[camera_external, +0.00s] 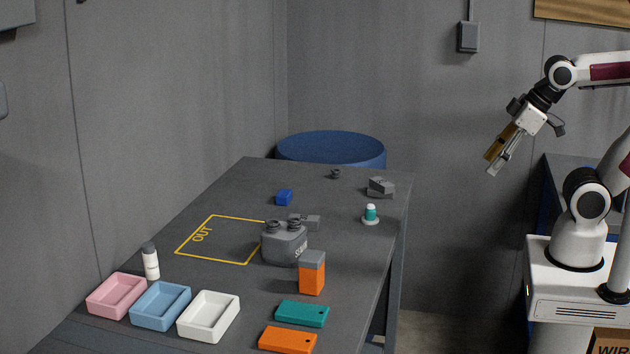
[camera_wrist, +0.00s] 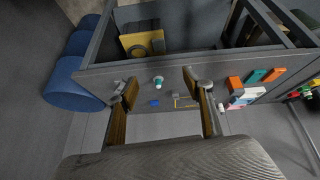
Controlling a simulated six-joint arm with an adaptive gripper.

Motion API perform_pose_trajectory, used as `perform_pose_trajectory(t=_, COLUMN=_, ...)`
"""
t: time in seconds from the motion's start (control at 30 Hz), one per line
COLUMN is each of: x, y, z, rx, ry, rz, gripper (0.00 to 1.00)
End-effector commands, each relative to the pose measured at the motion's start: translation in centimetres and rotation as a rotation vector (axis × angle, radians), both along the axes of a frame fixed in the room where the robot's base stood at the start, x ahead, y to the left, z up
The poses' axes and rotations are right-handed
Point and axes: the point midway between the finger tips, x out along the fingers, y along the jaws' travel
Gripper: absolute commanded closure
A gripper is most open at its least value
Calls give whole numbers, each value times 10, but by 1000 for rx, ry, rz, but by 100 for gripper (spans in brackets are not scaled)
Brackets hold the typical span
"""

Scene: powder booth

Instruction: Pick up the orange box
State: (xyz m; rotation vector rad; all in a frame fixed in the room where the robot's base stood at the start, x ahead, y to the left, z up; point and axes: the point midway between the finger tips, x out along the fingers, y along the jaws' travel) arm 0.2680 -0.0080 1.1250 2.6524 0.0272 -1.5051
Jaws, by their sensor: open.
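The orange box (camera_external: 312,277) stands upright on the dark table, with a grey top, near the table's right edge. In the wrist view, a small orange shape that appears to be this box (camera_wrist: 235,83) is right of my fingers. My gripper (camera_external: 490,165) is raised in the air, to the right of the table and well apart from the box. Its two fingers show spread and empty in the wrist view (camera_wrist: 159,78).
A grey two-knobbed case (camera_external: 285,243) stands just behind the box. A teal flat piece (camera_external: 302,314) and an orange flat piece (camera_external: 287,340) lie in front. Pink (camera_external: 116,295), blue (camera_external: 160,306) and white (camera_external: 208,316) trays stand left.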

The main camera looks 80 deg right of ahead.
Motion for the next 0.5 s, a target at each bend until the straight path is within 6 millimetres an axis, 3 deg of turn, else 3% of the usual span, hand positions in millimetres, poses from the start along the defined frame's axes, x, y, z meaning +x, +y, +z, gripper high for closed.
perform_pose_trajectory(t=0.5, x=148, y=-25, z=65, rx=-442, ry=-237, rz=398, gripper=49)
